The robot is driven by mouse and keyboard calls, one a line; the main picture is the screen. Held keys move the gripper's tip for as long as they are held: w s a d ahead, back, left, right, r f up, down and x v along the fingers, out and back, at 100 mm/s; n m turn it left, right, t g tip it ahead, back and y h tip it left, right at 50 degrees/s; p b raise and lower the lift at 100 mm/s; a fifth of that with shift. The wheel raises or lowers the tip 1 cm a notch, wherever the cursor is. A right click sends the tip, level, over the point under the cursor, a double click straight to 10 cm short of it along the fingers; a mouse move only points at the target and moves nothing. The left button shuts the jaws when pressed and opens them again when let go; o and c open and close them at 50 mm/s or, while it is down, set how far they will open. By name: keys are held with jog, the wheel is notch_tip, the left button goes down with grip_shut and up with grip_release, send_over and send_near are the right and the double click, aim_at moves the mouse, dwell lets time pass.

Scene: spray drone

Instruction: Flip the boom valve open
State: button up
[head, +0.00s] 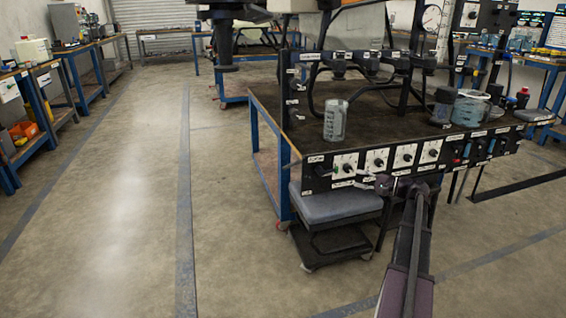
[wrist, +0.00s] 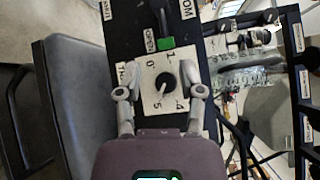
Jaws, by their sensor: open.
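The boom valve shows in the wrist view as a dark lever with a green part (wrist: 166,43), beside an OPEN label and below a label ending in OM. Its exact setting is hard to tell. In the head view it appears at the left end of the bench's front panel, small with a green spot (head: 308,172). My gripper (wrist: 160,90) is open and empty. Its fingers lie either side of a white dial plate with a black knob (wrist: 165,81), with the valve beyond the fingertips. In the head view my gripper (head: 403,184) is in front of the panel, right of the valve.
Several dials line the front panel (head: 390,172). A grey padded stool (head: 335,202) stands under its left end and shows left in the wrist view (wrist: 80,100). A clear beaker (head: 335,120) is on the bench top. The floor to the left is clear.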

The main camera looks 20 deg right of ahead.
jog(key=a+r+n+g+h+p, duration=0.1)
jog(key=a+r+g+p, duration=0.2)
jog(key=a+p, duration=0.6)
jog(key=s+a+r+n+g+h+p, duration=0.1)
jog(key=a+r+n+g+p, duration=0.1)
jog(key=a+r+p, duration=0.4)
jog(key=s+a+r+n+g+h+p, duration=0.1)
jog(key=a+r+g+p, duration=0.4)
jog(key=a+p, duration=0.8)
jog(key=shift+a+r+h+p, duration=0.4)
jog(key=shift+a+h, duration=0.2)
jog(key=shift+a, duration=0.55)
jog(key=shift+a, duration=0.1)
dwell(0.5)
jog(key=s+a+f+n+g+h, duration=0.2)
jog(key=s+a+n+h, duration=0.1)
jog(key=s+a+n, duration=0.3)
jog(key=s+a+f+n+g+h, duration=0.1)
jog(key=s+a+n+g+h, duration=0.2)
jog(key=a, duration=0.5)
notch_tip(320, 180, up, 20)
jog(key=t+p, duration=0.1)
jog(key=p, duration=2)
jog(key=shift+s+r, duration=0.25)
jog(key=shift+s, duration=0.1)
